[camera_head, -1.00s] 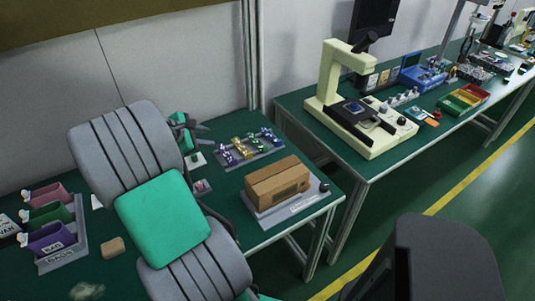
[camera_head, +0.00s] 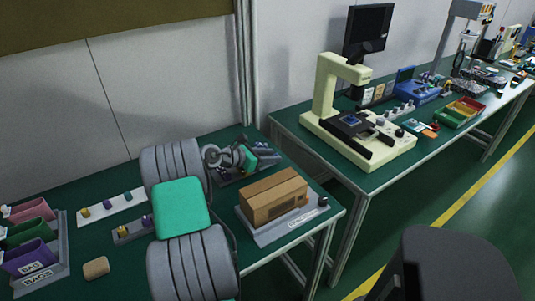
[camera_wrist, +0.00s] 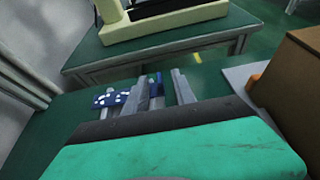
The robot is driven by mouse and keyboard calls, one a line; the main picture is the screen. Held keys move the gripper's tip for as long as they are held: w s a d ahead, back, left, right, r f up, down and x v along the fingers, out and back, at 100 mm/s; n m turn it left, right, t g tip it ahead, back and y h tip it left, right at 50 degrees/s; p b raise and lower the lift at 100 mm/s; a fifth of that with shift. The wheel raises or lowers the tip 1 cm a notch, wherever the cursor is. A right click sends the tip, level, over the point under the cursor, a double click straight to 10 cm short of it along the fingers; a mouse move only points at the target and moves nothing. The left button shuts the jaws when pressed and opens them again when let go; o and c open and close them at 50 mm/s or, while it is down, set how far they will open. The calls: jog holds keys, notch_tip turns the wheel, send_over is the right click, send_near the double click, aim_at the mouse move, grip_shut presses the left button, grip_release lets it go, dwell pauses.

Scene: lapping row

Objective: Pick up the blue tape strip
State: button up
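My gripper (camera_head: 243,158) is over the small parts tray (camera_head: 226,180) at the back right of the near table in the head view. In the wrist view its two fingers (camera_wrist: 160,88) stand apart. A blue piece with white spots (camera_wrist: 110,98), which looks like the blue tape strip, lies by the left finger, partly hidden by it. A darker blue bit (camera_wrist: 155,78) shows between the fingertips; I cannot tell whether it is the same piece. In the head view my gripper hides most of the tray and the blue strip.
A cardboard box (camera_head: 275,195) on a grey tray (camera_head: 290,224) stands right of my gripper. Labelled bins (camera_head: 28,258), a tan block (camera_head: 96,268) and holders with coloured parts (camera_head: 112,207) lie left. A microscope (camera_head: 335,105) stands on the table beyond.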

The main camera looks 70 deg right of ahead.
grip_shut()
dwell(0.7)
